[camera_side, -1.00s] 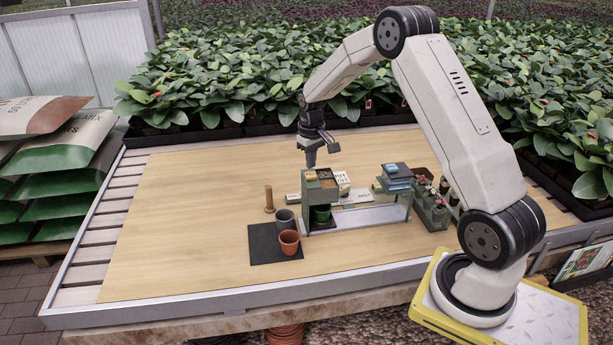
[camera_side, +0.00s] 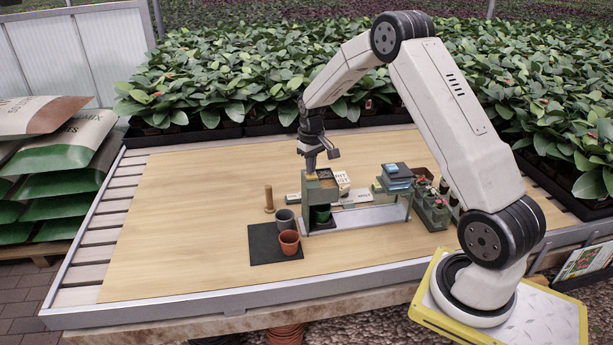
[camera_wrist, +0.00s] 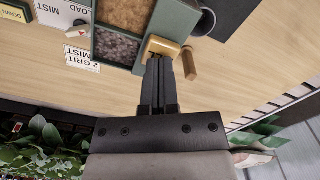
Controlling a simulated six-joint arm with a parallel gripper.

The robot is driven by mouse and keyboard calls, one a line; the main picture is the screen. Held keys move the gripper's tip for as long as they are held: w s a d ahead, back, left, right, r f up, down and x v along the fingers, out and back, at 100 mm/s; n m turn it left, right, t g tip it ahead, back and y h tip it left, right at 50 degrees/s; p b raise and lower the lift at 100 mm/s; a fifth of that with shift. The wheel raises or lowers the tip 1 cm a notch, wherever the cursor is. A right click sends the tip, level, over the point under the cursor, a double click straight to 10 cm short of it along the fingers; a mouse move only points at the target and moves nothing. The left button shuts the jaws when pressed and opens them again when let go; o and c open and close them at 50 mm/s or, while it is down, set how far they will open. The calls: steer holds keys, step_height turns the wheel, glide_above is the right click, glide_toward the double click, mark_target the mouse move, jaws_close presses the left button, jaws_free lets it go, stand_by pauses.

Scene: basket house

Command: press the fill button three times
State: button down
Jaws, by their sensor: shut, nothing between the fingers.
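A green dispenser (camera_side: 321,190) with an open-topped hopper stands near the middle of the table. In the wrist view its hopper (camera_wrist: 96,44) holds brown and grey material in two compartments. A tan block (camera_wrist: 162,47) at the hopper's edge looks like the fill button, though no label on it is readable. My gripper (camera_side: 311,171) points down over this edge with its fingers shut and empty. In the wrist view the fingertips (camera_wrist: 160,58) meet the block or sit just above it; contact is not certain.
A grey pot (camera_side: 285,220) and a terracotta pot (camera_side: 289,242) stand on a dark mat (camera_side: 262,240). A wooden peg (camera_side: 269,199) stands upright behind them. A blue-topped unit (camera_side: 396,177) and plant tray (camera_side: 435,213) are at right. The table's left side is clear.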

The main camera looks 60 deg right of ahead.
steer(key=shift+f, duration=0.6)
steer(key=shift+r, duration=1.45)
steer(key=shift+f, duration=1.3)
stand_by(1.2)
steer(key=shift+r, duration=1.3)
